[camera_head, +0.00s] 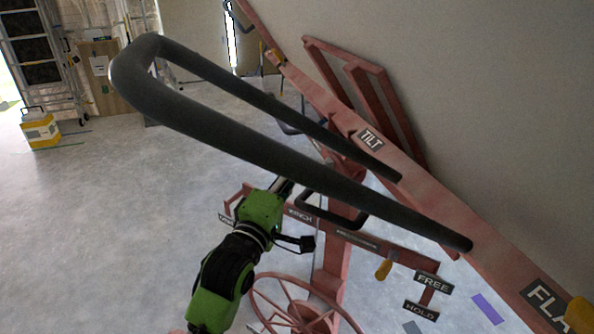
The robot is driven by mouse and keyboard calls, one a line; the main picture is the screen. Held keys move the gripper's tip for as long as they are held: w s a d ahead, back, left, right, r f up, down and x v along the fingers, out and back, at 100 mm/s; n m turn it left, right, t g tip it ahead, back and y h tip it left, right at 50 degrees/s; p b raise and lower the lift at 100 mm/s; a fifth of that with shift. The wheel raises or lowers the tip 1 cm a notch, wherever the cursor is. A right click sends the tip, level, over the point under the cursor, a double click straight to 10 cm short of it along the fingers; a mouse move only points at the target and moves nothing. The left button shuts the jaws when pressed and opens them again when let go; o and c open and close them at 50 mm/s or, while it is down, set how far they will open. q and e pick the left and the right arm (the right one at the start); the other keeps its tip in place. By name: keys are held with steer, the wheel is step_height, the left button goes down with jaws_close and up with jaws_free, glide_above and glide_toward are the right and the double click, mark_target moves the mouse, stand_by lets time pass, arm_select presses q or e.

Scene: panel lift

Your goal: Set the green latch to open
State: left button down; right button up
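I cannot make out a separate green latch in the head view; the green and black links at the lower middle look like my own arm. That arm comes up from the lower left, and my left gripper (287,187) seems to be at its end, mostly hidden behind the thick black bar handle (290,160). Its fingers cannot be made out. A red lift frame (345,240) stands behind, with FREE (433,283) and HOLD (421,311) labels and a yellow-orange knob (383,268). My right gripper is not in view.
A sloping red beam (440,200) bears a TILT label (370,140). A red spoked wheel (295,305) is below. A smaller black loop handle (330,215) sits near my arm. A yellow and white container (40,130) and ladders stand at left; the floor between is clear.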

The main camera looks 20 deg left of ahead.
arm_select(q)
steer(key=shift+s+d+n+y, duration=0.3)
steer(key=shift+n+y, duration=0.3)
steer(key=shift+y, duration=0.2)
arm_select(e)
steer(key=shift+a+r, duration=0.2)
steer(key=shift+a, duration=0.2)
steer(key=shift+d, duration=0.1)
arm_select(q)
steer(key=c, duration=2)
jaws_free()
steer(key=shift+y, duration=0.4)
steer(key=shift+o, duration=0.2)
steer(key=shift+s, duration=0.1)
steer(key=s+f, duration=0.1)
steer(key=s, duration=1)
steer(key=shift+s+f, duration=0.35)
steer(key=shift+s, duration=0.05)
